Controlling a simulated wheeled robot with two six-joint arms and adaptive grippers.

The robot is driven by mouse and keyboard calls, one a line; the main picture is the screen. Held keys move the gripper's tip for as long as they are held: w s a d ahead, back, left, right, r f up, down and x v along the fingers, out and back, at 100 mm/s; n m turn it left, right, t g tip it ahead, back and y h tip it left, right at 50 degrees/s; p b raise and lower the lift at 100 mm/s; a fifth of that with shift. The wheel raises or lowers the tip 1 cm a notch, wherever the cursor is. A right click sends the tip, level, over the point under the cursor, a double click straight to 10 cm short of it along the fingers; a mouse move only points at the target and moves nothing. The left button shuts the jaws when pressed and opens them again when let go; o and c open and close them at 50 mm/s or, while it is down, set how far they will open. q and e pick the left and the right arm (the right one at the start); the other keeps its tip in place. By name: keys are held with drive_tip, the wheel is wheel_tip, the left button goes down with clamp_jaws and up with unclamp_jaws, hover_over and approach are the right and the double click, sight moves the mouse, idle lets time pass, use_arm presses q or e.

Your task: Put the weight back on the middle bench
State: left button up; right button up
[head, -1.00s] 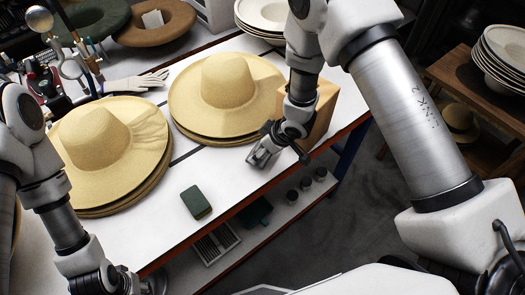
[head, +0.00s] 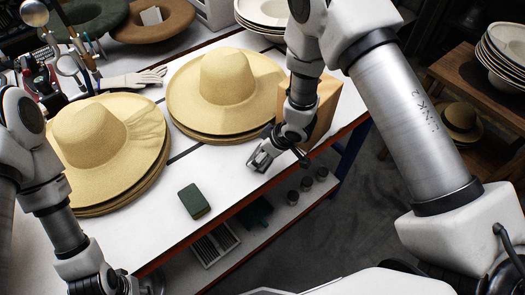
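A dark green block (head: 194,201), which may be the weight, lies on the white bench top (head: 225,180) near its front edge. Nothing touches it. My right gripper (head: 261,160) is low over the bench, right of the block and just in front of the right hat stack. Its fingers look apart, with nothing visible between them. My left gripper (head: 148,284) is at the bottom edge, front left of the block. Its fingers are partly cut off and dark, so their state is unclear.
Stacks of straw hats stand left (head: 108,150) and centre (head: 227,90) on the bench. A tan box (head: 325,110) is behind my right wrist. Tools and a glove (head: 135,79) lie at the back left. Small dark cylinders (head: 306,183) stand on the lower shelf.

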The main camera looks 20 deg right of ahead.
drive_tip(key=shift+d+r, duration=0.15)
drive_tip(key=shift+r, duration=0.35)
drive_tip(key=v, duration=1.1)
drive_tip(key=s+d+f+m+g+h, duration=0.1)
drive_tip(key=s+d+f+m+g, duration=0.1)
drive_tip(key=s+f, duration=0.7)
drive_tip(key=s+d+f+m+g+h, duration=0.2)
drive_tip(key=s+d+f+m, duration=0.2)
drive_tip(key=s+f, duration=0.6)
drive_tip(key=s+m, duration=0.2)
drive_tip(key=s, duration=0.2)
drive_tip(key=shift+m+b, duration=0.3)
drive_tip(key=shift+b, duration=0.1)
